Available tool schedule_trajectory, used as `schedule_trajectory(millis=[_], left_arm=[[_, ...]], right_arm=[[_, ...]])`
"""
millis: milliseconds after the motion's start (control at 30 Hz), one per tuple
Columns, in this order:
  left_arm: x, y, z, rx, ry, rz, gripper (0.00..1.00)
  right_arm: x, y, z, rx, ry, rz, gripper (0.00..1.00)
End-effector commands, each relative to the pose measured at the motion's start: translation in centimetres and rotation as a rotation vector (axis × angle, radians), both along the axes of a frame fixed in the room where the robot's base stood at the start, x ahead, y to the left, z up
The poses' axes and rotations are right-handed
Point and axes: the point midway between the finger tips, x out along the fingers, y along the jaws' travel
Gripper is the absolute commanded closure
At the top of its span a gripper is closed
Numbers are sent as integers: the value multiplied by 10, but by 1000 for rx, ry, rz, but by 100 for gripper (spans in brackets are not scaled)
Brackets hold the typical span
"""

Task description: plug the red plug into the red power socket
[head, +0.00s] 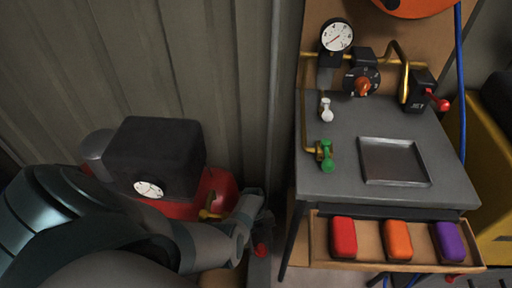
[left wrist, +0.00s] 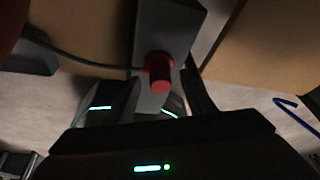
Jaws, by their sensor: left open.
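A short red cylinder (left wrist: 159,70), which looks like the red plug, sits against a dark grey block (left wrist: 170,25) in the left wrist view. A grey cable runs left from beside it. My left gripper (left wrist: 142,100) is open and empty, its lit fingers just short of the cylinder. In the head view my left gripper (head: 264,220) is low beside the bench's left leg, with a small red piece (head: 261,250) just below it. Another small red piece (head: 449,278) shows under the drawer; I cannot tell whether it is the red socket.
A grey bench (head: 340,180) carries a gauge (head: 337,35), valves and a square tray (head: 394,161). Its open drawer (head: 320,255) holds red, orange and purple blocks. A red and black compressor (head: 155,155) stands left, by a corrugated wall. A yellow bin (head: 490,180) stands right.

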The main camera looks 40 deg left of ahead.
Motion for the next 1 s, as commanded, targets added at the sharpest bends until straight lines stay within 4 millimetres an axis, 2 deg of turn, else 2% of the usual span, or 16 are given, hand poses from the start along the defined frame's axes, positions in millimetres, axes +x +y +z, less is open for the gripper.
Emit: schedule_trajectory(millis=[367,567,800,1000], left_arm=[[10,14,45,0,-1,0,50],[17,26,77,1,-1,-1,50],[28,42,119,1,-1,-1,50],[33,49,142,0,0,0,50]], right_arm=[[-15,-6,-43,-1,9,-2,100],[-24,-8,-62,0,2,-2,100],[-11,3,-58,21,-76,6,100],[-6,8,-56,30,-108,10,100]])
